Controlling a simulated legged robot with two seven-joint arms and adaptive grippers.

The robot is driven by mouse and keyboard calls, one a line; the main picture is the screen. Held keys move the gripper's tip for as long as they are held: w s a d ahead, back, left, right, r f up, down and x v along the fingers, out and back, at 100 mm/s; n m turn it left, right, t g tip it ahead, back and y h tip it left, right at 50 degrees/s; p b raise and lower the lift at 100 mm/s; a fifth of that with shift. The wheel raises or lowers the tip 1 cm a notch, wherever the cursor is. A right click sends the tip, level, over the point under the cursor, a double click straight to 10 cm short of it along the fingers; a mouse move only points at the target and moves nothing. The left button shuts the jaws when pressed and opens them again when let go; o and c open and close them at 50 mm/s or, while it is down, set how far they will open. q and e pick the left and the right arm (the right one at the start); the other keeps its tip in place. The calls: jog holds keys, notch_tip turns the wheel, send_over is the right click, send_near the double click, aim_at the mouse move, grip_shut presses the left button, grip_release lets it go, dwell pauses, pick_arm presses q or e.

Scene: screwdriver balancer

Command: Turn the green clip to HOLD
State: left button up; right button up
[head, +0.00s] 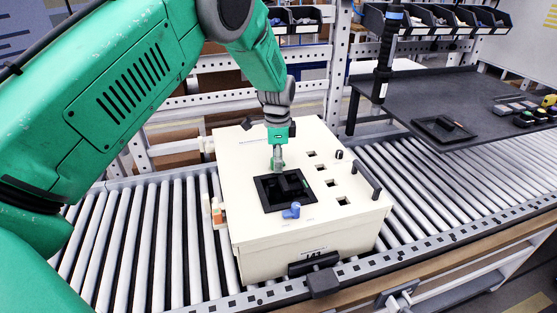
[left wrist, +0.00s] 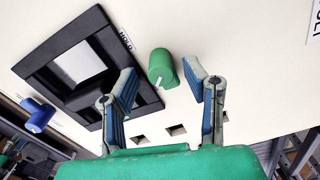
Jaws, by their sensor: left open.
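The green clip (left wrist: 161,66) is a short rounded block on the cream box top, beside the black square frame. A small white mark shows at its lower end in the left wrist view. A printed label that appears to read HOLD (left wrist: 126,41) lies to its left. My left gripper (left wrist: 162,80) is open, with one finger on each side of the clip; I cannot tell whether either touches it. In the head view the left gripper (head: 277,163) points down at the far edge of the frame and hides most of the clip. My right gripper is not in view.
The cream box (head: 237,205) stands on a roller conveyor (head: 130,235). A blue clip (head: 291,211) sits at the near edge of the black frame (head: 268,200). A black handle (head: 366,181) rises at the right. A dark worktable (head: 450,92) stands behind right.

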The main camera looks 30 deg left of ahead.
pick_arm(q)
jog(key=shift+a, duration=0.3)
jog(key=c, duration=0.6)
jog(key=shift+s+a, duration=0.1)
jog(key=shift+a, duration=0.15)
grip_shut()
jog(key=shift+a, duration=0.1)
jog(key=shift+d+m, duration=0.3)
jog(key=shift+m, duration=0.1)
jog(key=shift+a+m+p, duration=0.15)
jog(key=shift+m+p, duration=0.35)
jog(key=shift+m, duration=0.6)
jog(key=m+p, duration=0.1)
jog(key=m, duration=0.4)
jog(key=shift+r, duration=0.15)
jog(key=m, duration=0.5)
jog(key=shift+m+p, duration=0.35)
jog(key=shift+m, duration=0.05)
jog(key=m, duration=0.4)
jog(key=shift+w, duration=0.2)
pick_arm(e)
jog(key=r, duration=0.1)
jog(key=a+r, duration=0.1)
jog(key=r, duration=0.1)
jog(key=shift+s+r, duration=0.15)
